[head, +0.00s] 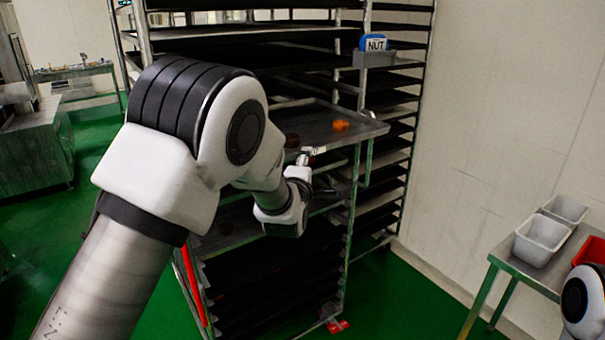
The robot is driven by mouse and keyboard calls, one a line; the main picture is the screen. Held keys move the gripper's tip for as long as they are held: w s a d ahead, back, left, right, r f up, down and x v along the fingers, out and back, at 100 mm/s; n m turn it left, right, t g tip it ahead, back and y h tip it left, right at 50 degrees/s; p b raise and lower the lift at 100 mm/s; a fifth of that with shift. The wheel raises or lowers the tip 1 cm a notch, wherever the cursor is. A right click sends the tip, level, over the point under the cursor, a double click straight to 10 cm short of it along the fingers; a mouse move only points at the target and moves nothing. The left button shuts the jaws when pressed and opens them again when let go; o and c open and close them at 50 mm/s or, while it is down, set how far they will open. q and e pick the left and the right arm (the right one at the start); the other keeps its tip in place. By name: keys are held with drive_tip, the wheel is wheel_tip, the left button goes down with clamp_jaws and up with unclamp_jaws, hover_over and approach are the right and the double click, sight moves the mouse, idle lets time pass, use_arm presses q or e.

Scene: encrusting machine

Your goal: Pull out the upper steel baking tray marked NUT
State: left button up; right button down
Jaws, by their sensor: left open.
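A steel baking tray (318,110) juts out of the tall rack, in the middle of the head view. An orange piece (340,125) and a darker brown piece lie on it. A blue sign reading NUT (375,43) sits in a grey holder on the rack, above and right of the tray. My arm hides part of the tray and rack. My right gripper is out of view; part of my right arm shows at lower right.
The rack (361,160) holds many dark trays above and below. A steel table (530,268) with light bins (541,238) and a red bin (590,251) stands at right, near the wall. Green floor (400,300) lies open between rack and table.

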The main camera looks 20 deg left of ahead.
use_arm(q)
drive_tip(key=s, duration=0.6)
drive_tip(key=shift+d, duration=0.35)
drive_tip(key=shift+s+f, duration=0.1)
drive_tip(key=shift+f, duration=0.05)
drive_tip(key=s+a+f+g, duration=0.25)
drive_tip(key=s+f, duration=0.25)
drive_tip(key=f, duration=0.6)
drive_tip(key=s+a+f+m+g, duration=0.1)
drive_tip(key=s+f+g, duration=0.25)
drive_tip(key=f, duration=0.65)
drive_tip(key=s+a+f+g, duration=0.2)
drive_tip(key=s+f, duration=0.3)
drive_tip(key=f, duration=0.6)
drive_tip(key=s+f+m+g, duration=0.3)
drive_tip(key=s+m, duration=0.3)
drive_tip(key=s, duration=0.3)
drive_tip(key=s+d+f+m+g+h, duration=0.1)
drive_tip(key=s+f+m+g, duration=0.2)
drive_tip(key=s+m, duration=0.3)
drive_tip(key=s+f+m+g+h, duration=0.1)
drive_tip(key=s+f+m+g, duration=0.2)
drive_tip(key=s, duration=1)
drive_tip(key=f+m, duration=0.2)
drive_tip(key=m, duration=0.1)
drive_tip(key=shift+s+d+g, duration=0.3)
drive_tip(key=shift+s+g, duration=0.05)
drive_tip(key=shift+g, duration=0.05)
